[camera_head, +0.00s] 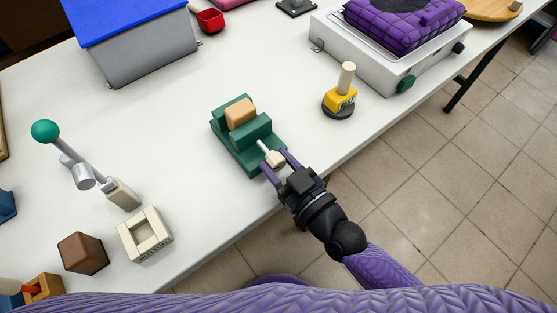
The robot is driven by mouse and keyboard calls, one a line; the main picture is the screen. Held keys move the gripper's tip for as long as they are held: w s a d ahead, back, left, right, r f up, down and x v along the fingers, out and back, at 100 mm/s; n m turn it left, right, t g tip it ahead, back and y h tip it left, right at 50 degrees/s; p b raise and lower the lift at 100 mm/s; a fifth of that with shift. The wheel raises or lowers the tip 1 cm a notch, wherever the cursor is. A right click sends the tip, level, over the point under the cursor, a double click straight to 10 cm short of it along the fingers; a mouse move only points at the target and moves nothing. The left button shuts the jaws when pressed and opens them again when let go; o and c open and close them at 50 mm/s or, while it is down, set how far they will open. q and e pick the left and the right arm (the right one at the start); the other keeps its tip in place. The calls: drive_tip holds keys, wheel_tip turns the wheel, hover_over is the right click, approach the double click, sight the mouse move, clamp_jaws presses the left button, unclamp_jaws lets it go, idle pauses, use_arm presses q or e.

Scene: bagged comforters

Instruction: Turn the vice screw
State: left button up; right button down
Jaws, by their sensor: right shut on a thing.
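A green vice (236,143) stands on the white table near its front edge, with a tan wooden block (240,113) between its jaws. The vice screw (271,155) is a pale rod with a light-coloured handle on the vice's near side. My right gripper (278,164) reaches in from the lower right, with its purple fingers on either side of the screw handle and shut on it. The fingers hide part of the handle. My left gripper is not in view.
On the white table (180,150), a lever with a green knob (45,130), a beige square frame (145,236) and a brown block (82,253) stand left. A yellow-based device (340,100) stands right of the vice. A grey bin with blue lid (140,45) is behind.

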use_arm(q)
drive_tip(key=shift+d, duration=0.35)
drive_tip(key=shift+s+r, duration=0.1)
use_arm(e)
drive_tip(key=shift+m, duration=0.4)
drive_tip(key=shift+m, duration=0.6)
drive_tip(key=m+p, duration=0.1)
drive_tip(key=m, duration=0.1)
drive_tip(key=shift+m, duration=0.3)
drive_tip(key=m, duration=0.5)
drive_tip(key=shift+m, duration=0.9)
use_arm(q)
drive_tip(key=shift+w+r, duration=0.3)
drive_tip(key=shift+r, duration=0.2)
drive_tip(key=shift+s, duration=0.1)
use_arm(e)
drive_tip(key=shift+m, duration=0.3)
